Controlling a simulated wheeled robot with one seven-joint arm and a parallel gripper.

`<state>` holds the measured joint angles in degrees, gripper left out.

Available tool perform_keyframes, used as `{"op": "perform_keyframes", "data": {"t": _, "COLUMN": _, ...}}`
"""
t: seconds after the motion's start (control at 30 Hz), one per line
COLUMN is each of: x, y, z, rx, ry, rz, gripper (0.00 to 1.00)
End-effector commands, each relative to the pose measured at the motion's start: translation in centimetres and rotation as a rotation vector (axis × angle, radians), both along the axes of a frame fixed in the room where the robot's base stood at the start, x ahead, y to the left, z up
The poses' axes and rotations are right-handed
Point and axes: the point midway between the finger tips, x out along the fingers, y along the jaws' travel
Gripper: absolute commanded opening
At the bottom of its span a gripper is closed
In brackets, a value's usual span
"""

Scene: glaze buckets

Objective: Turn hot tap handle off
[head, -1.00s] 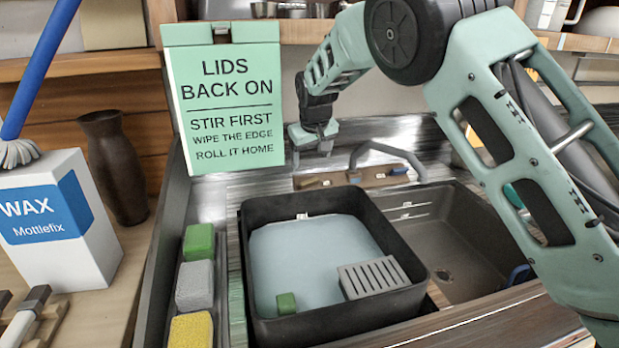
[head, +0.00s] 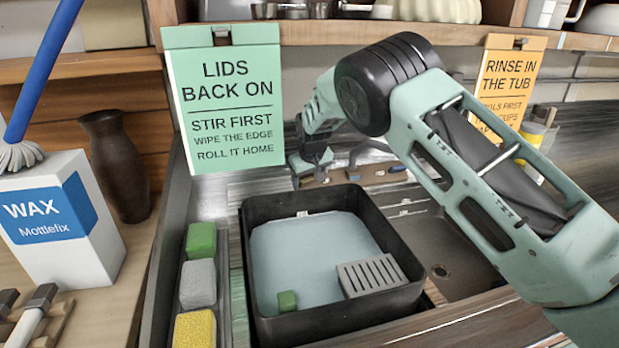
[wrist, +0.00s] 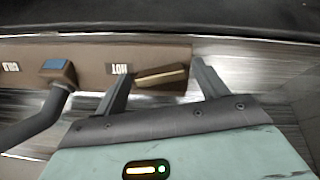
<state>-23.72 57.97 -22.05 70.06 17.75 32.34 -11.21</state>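The hot tap handle (wrist: 160,76) is a brown bar with a pale stripe, beside the HOT label (wrist: 121,69) on the brown tap base in the wrist view. It sits slightly tilted in that picture. My gripper (wrist: 161,67) is open, with one finger on each side of the handle. The left finger is close to the handle's end; a gap shows at the right finger. I cannot tell whether either touches. In the head view my gripper (head: 312,163) is low at the left end of the tap base (head: 350,176), partly hiding the handle there.
A black tub (head: 330,322) with pale liquid stands in front of the taps. A green sign (head: 226,100) hangs just left of my gripper.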

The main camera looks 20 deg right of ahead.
Motion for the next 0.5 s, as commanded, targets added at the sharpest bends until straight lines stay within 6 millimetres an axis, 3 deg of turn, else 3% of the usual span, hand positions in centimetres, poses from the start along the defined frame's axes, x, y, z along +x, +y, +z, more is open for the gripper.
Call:
{"op": "perform_keyframes", "data": {"t": 0.03, "x": -0.01, "y": 0.00, "z": 0.01, "rx": 0.000, "ry": 0.000, "rz": 0.000, "gripper": 0.58}}
{"op": "perform_keyframes", "data": {"t": 0.13, "x": -0.02, "y": 0.00, "z": 0.01, "rx": 0.000, "ry": 0.000, "rz": 0.000, "gripper": 0.30}}
{"op": "perform_keyframes", "data": {"t": 0.3, "x": -0.01, "y": -0.05, "z": -0.03, "rx": 0.013, "ry": 0.000, "rz": -0.018, "gripper": 0.30}}
{"op": "perform_keyframes", "data": {"t": 0.5, "x": 0.03, "y": -0.20, "z": -0.06, "rx": 0.120, "ry": 0.000, "rz": -0.165, "gripper": 0.30}}
